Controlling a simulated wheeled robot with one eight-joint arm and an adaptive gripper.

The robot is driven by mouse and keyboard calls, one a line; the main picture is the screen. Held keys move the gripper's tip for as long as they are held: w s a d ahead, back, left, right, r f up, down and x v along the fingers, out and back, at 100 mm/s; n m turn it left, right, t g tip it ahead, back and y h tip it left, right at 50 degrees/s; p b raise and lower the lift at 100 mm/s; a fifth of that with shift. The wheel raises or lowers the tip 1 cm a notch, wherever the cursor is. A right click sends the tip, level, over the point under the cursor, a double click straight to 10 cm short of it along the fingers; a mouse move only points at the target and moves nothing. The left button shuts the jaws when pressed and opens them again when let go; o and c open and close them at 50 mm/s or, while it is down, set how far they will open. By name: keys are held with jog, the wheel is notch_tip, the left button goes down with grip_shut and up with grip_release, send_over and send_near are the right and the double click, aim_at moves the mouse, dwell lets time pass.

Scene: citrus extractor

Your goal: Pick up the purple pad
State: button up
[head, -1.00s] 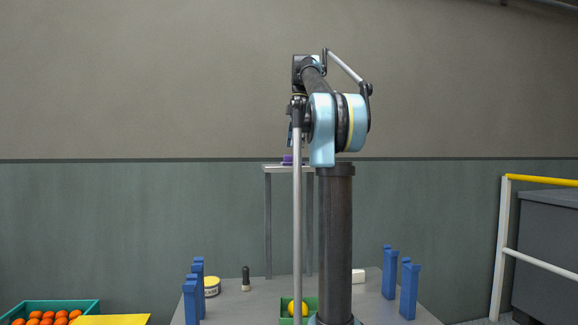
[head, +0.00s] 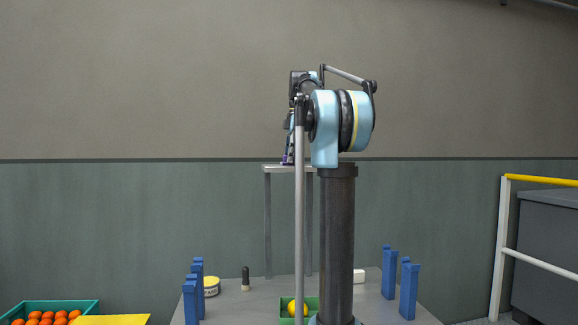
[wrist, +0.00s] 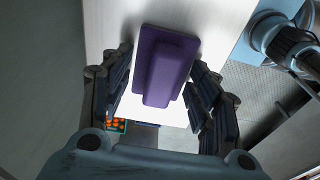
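The purple pad (wrist: 166,62) has a raised grip on a flat base and lies on the white top of a raised stand (wrist: 108,25). My gripper (wrist: 164,80) is open, with one finger on each side of the pad; small gaps show between the fingers and the pad. In the head view, my gripper (head: 288,152) is down at the stand top (head: 274,167), and the pad is almost wholly hidden behind it.
The stand rises behind a grey table (head: 240,308). On the table are blue posts (head: 408,290), a yellow-lidded tin (head: 211,286), a dark-handled tool (head: 245,279) and a green box (head: 285,313) with a yellow fruit. A crate of oranges (head: 48,310) stands at left.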

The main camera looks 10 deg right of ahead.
jog(key=c, duration=0.5)
notch_tip(320, 180, up, 10)
dwell(0.5)
